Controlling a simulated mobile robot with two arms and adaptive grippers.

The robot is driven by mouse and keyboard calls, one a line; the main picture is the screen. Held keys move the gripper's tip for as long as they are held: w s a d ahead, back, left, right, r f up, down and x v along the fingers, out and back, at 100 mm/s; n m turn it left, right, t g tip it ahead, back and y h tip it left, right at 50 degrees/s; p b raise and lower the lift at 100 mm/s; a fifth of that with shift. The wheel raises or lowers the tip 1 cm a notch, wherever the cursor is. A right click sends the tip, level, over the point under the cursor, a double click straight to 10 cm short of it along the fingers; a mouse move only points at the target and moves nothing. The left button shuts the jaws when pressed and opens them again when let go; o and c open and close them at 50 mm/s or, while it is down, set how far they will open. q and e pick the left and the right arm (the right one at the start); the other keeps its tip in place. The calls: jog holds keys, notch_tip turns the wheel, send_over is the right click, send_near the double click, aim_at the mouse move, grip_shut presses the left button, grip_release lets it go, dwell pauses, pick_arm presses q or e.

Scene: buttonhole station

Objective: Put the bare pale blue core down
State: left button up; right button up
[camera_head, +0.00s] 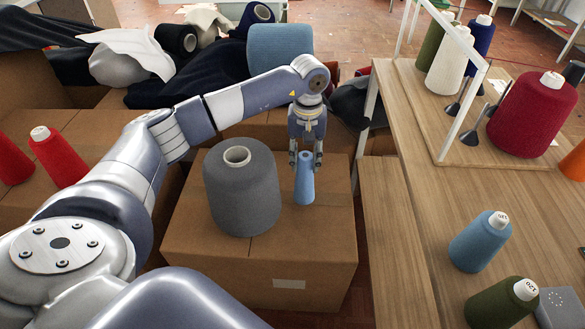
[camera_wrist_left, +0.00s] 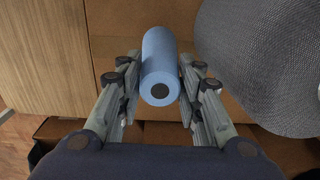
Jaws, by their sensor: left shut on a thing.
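The bare pale blue core (camera_head: 305,186) is upright over the top of a cardboard box (camera_head: 335,222), right of a big grey yarn cone. I cannot tell whether its base touches the box. My left gripper (camera_head: 306,160) is shut on the upper part of the core, pointing down. In the left wrist view the core (camera_wrist_left: 159,58) lies between the two fingers of the left gripper (camera_wrist_left: 158,92), its dark-holed end facing the camera. My right gripper is not in view.
The grey cone (camera_head: 241,192) stands close to the left of the core and also shows in the left wrist view (camera_wrist_left: 265,60). A wooden table (camera_head: 440,215) with yarn cones is at right. The box top's front right is clear.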

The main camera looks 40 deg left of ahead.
pick_arm(q)
jog(key=f, duration=0.1)
jog(key=s+a+f, duration=0.1)
jog(key=s+a+f+b, duration=0.1)
jog(key=shift+a+f, duration=0.2)
jog(key=shift+f, duration=0.2)
jog(key=o, duration=0.6)
jog(key=shift+f, duration=0.1)
